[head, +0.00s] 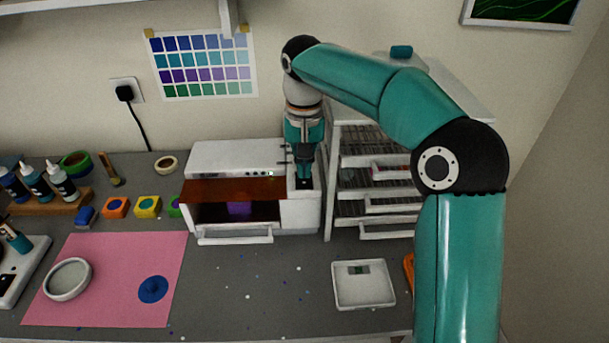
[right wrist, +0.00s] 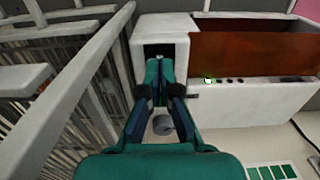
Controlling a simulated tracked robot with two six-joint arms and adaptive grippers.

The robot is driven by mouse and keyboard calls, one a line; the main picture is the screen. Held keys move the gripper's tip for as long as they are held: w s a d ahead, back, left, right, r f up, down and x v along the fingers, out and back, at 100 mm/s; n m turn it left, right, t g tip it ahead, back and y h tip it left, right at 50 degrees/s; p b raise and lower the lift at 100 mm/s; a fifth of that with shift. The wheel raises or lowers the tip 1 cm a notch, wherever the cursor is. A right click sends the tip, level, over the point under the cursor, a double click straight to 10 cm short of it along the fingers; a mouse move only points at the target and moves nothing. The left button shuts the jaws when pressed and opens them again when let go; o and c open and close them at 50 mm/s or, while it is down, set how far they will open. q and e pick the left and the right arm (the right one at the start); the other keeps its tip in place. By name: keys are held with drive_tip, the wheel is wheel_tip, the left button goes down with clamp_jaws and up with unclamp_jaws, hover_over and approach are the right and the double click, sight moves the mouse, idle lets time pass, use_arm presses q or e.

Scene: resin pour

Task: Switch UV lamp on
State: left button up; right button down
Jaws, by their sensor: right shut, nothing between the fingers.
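The UV lamp is a white box (head: 235,155) with an orange panel (head: 228,190) across its front. It stands against the wall and also shows in the right wrist view (right wrist: 265,102). Its front shows an opening with a purple thing (head: 240,208) inside. Small dark controls and one bright greenish dot (right wrist: 208,80) sit along its top edge. My right gripper (head: 304,182) points down at the box's right end; its fingers (right wrist: 160,88) are shut and empty by a dark recess (right wrist: 160,50). The fingertips hide any switch there. My left gripper is not in view.
A white rack (head: 333,190) with wire shelves stands close right of the box. A scale (head: 362,285) lies in front. A pink mat (head: 110,310) with a round dish (head: 68,280) is at left. The grey bench before the box is mostly clear.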

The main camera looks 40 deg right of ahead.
sight(304, 182)
drive_tip(key=shift+r+p, duration=2.35)
drive_tip(key=shift+r, duration=0.15)
drive_tip(key=shift+r+p, duration=0.55)
drive_tip(key=shift+r, duration=0.35)
drive_tip(key=shift+f, duration=0.15)
